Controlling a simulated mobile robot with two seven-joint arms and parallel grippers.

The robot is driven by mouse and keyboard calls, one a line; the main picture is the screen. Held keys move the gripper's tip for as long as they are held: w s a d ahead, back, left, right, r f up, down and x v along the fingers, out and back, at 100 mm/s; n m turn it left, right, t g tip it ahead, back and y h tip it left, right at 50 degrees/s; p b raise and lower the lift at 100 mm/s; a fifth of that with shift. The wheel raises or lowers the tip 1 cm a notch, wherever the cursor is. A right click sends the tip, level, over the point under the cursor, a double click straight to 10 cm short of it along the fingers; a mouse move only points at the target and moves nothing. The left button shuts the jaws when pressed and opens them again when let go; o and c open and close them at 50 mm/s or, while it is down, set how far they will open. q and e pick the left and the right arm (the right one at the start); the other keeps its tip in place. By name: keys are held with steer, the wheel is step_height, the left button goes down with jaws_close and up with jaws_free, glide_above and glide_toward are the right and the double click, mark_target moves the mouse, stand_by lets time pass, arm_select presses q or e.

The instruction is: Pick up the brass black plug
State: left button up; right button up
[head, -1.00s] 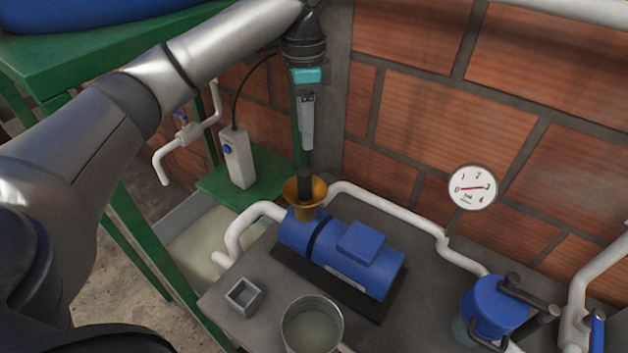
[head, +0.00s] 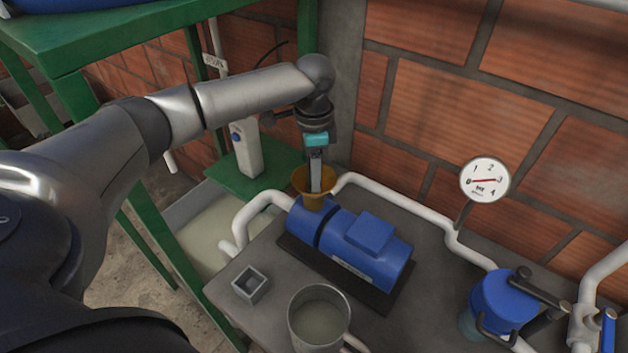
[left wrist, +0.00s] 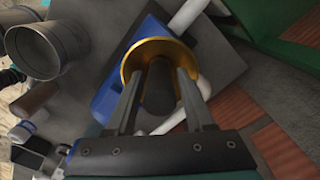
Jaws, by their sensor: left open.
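The black plug (left wrist: 158,90) stands in the brass funnel (left wrist: 128,62) on top of the blue pump, as the left wrist view shows. My left gripper (left wrist: 159,76) is open, pointing down, with one finger on each side of the plug. I cannot tell whether the fingers touch it. In the head view my left gripper (head: 317,188) reaches down into the brass funnel (head: 301,181), and its fingers hide the plug. My right gripper is not in view.
The blue pump (head: 365,245) sits on a grey slab (head: 235,300) beside a small square box (head: 250,284) and a metal pot (head: 319,325). White pipes (head: 400,207) run behind it. A brick wall (head: 440,110) with a gauge (head: 485,180) stands close behind.

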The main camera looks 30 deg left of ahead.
arm_select(q)
steer(key=shift+f, duration=0.15)
jaws_close()
stand_by(0.4)
